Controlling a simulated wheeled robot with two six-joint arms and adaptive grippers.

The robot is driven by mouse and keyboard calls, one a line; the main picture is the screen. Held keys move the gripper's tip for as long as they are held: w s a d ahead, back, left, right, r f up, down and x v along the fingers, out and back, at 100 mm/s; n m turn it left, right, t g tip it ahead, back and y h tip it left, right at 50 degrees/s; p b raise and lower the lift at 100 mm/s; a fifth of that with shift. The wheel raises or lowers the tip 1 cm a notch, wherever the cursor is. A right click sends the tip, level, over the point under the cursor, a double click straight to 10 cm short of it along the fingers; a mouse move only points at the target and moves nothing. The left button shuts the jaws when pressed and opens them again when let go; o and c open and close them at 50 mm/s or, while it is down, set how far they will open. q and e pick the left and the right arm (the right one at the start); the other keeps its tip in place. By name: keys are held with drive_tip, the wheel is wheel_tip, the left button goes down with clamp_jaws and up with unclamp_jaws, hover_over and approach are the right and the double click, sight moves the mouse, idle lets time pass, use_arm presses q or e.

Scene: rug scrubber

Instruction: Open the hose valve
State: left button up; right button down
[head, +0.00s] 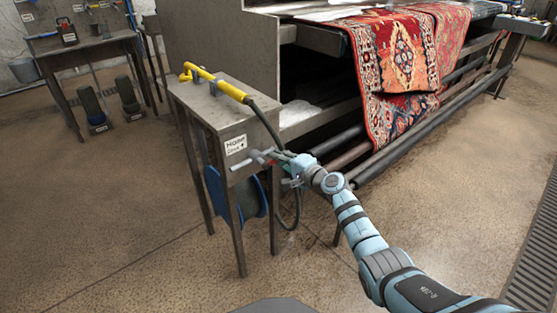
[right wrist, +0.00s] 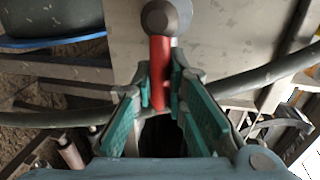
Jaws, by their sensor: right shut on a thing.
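The hose valve shows in the right wrist view as a red lever (right wrist: 158,72) joined to a round grey hub (right wrist: 165,17). In the head view the valve (head: 262,157) is on the front of the metal hose stand, below its top. My right gripper (head: 284,164) reaches it from the right. In the right wrist view, the fingertips of my right gripper (right wrist: 161,88) are closed around the lever. The lever points from the hub toward the gripper. My left gripper is not in view.
The metal stand (head: 215,108) carries a yellow spray wand (head: 215,83) and a label (head: 236,145). A blue hose reel (head: 250,198) hangs below, and a dark hose (head: 298,205) loops beside my gripper. A patterned rug (head: 400,60) lies over the machine behind. Floor at front left is clear.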

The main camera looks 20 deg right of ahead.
drive_tip(key=shift+f, duration=0.2)
idle(0.3)
drive_tip(key=c, duration=1.6)
unclamp_jaws()
drive_tip(key=shift+r, duration=0.1)
drive_tip(key=v, duration=1.2)
drive_tip(key=shift+s, duration=0.1)
drive_tip(key=p+v, duration=0.3)
drive_tip(key=v, duration=0.5)
drive_tip(key=shift+s+d+r+p, duration=0.2)
drive_tip(key=shift+s+p, duration=0.15)
drive_tip(key=shift+p, duration=0.05)
